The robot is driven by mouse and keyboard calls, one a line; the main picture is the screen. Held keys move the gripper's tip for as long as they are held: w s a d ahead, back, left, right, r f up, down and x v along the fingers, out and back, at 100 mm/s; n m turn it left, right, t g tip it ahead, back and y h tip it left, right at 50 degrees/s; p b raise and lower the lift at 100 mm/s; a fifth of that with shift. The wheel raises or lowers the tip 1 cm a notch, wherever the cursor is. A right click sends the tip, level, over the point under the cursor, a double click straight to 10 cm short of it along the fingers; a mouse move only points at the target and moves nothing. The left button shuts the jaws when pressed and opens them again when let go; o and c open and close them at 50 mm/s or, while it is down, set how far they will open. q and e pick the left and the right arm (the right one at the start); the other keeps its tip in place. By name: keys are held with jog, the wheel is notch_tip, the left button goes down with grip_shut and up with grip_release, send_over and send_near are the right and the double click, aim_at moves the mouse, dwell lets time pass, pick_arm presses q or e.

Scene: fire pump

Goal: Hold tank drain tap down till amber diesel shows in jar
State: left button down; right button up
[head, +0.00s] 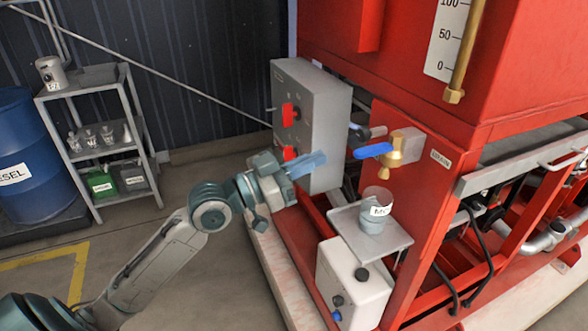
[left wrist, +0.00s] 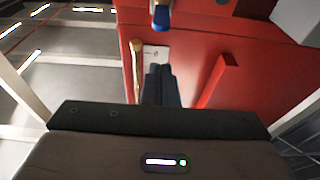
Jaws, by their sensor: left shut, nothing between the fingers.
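The drain tap (head: 400,148) is a brass valve on the red panel beside a DRAIN label. Its blue lever (head: 373,151) points left, roughly level. A small clear jar (head: 374,222) with a white label stands below the tap on a grey shelf (head: 392,244). What shows in the jar looks grey-blue, with no amber visible. My left gripper (head: 318,160) is shut and empty, left of the lever with a gap between them, in front of the grey control box. In the left wrist view its shut fingers (left wrist: 160,86) show below a blue lever end (left wrist: 161,18). My right gripper is not in view.
A grey control box (head: 318,125) with red switches (head: 289,114) stands close behind my left gripper. A white container (head: 352,285) sits below the shelf. The red tank (head: 400,65) rises above. A rack (head: 95,135) and blue drum (head: 35,160) stand far left.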

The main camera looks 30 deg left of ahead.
pick_arm(q)
jog(key=shift+p+v, duration=0.35)
jog(key=shift+v, duration=1.2)
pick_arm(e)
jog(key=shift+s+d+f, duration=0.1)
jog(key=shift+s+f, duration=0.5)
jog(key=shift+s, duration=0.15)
pick_arm(q)
jog(key=shift+s+r, duration=0.1)
